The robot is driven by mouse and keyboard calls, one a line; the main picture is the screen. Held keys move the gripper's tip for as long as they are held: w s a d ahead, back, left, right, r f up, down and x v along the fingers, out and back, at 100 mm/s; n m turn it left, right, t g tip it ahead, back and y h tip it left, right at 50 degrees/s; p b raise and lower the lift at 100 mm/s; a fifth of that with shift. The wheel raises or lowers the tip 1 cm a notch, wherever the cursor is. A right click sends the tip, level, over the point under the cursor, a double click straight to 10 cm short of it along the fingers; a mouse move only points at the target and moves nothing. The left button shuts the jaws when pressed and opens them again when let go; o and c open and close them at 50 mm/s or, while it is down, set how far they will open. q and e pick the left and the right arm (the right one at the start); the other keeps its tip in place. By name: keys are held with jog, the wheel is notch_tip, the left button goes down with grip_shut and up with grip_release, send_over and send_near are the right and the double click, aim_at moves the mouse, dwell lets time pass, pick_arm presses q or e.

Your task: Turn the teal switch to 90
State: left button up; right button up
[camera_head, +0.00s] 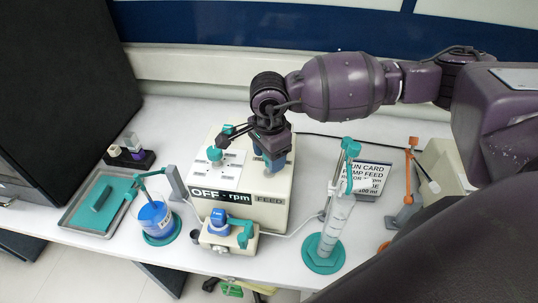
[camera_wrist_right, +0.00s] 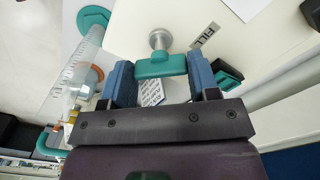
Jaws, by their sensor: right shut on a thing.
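The teal switch (camera_wrist_right: 160,65) is a bar-shaped handle on a round metal stem, seen in the right wrist view beside a label that reads FILL. My right gripper (camera_wrist_right: 160,80) is shut on it, with one blue finger pad at each end of the bar. In the head view my right gripper (camera_head: 275,160) reaches down over the right part of the cream box (camera_head: 262,215), and its fingers hide the switch. The box's front display (camera_head: 221,195) reads OFF - rpm, next to a FEED label (camera_head: 270,198). My left gripper is not in view.
A teal round knob (camera_head: 214,154) stands on the box's left part. A clear cylinder (camera_head: 338,220) on a teal base stands to the right, near a card (camera_head: 368,180). A blue beaker (camera_head: 156,218) and a grey tray (camera_head: 72,222) are left. A small blue-knobbed unit (camera_head: 220,236) sits in front.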

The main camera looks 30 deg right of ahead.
jog(key=shift+f+m+b, duration=0.15)
jog(key=shift+m+b, duration=0.7)
jog(key=shift+m, duration=0.05)
jog(key=m+b, duration=0.1)
jog(key=m, duration=0.1)
jog(key=shift+m+b, duration=0.3)
jog(key=shift+b, duration=0.05)
jog(key=m+b, duration=0.1)
jog(key=m, duration=0.1)
jog(key=shift+m, duration=0.4)
jog(key=m, duration=0.2)
jog(key=shift+m+b, duration=0.3)
jog(key=m, duration=0.4)
jog(key=shift+r, duration=0.25)
jog(key=m, duration=0.2)
jog(key=shift+m, duration=0.7)
jog(key=shift+w, duration=0.1)
